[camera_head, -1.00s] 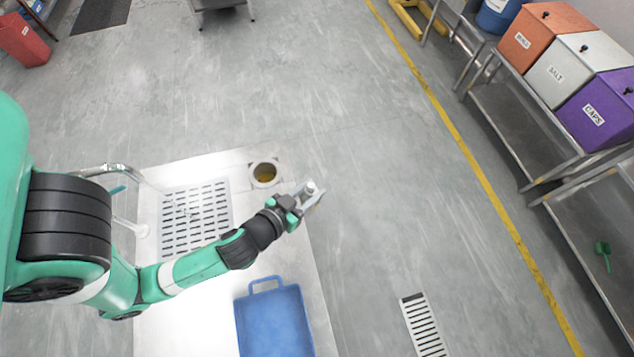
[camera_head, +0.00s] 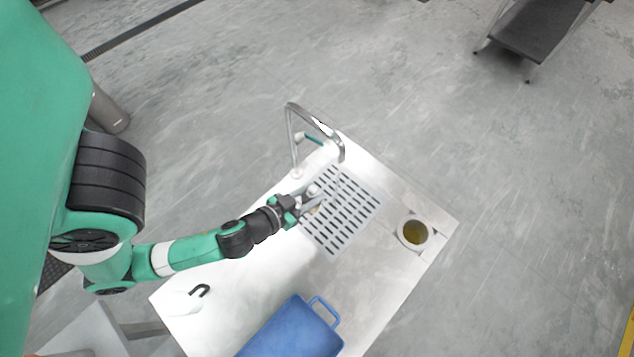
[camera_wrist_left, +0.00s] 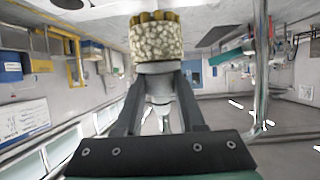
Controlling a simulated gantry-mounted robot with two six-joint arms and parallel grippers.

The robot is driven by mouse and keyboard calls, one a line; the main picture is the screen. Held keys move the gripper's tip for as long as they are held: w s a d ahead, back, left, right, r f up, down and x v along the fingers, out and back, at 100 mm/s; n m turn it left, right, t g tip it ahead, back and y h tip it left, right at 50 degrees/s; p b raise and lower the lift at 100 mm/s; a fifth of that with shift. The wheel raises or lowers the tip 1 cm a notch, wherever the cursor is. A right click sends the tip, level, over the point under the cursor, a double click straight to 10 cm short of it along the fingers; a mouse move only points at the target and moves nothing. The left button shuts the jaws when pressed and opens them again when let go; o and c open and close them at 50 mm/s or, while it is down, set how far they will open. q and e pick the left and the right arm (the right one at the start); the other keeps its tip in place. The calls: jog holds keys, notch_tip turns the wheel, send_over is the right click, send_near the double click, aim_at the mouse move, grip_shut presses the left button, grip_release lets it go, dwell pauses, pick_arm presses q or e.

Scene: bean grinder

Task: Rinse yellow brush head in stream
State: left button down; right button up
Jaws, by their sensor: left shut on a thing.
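My left gripper (camera_head: 312,198) is shut on the brush and holds it over the left part of the slotted drain grate (camera_head: 352,213) in the head view. In the left wrist view, the brush head (camera_wrist_left: 157,42) has pale clumped bristles with yellow at its far rim, and its grey collar sits between the fingers. In the head view the brush is small and mostly hidden by the gripper. The curved metal tap (camera_head: 318,122) arches above the grate, its spout to the right of the gripper. Its pipe shows at the right in the wrist view. I cannot clearly make out the stream.
A round cup (camera_head: 412,234) with yellow-brown contents sits at the right of the white counter (camera_head: 215,268). A blue tray (camera_head: 290,332) lies at the front. Grey floor surrounds the counter.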

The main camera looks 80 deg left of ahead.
pick_arm(q)
jog(key=shift+w, duration=0.2)
jog(key=shift+w+a+r+p, duration=0.25)
jog(key=shift+w+p, duration=0.2)
jog(key=shift+p, duration=0.2)
jog(key=w+a+p, duration=0.3)
jog(key=w+a, duration=0.1)
jog(key=w, duration=0.3)
jog(key=shift+w+a+f, duration=0.25)
jog(key=shift+a, duration=0.15)
jog(key=shift+s, duration=0.1)
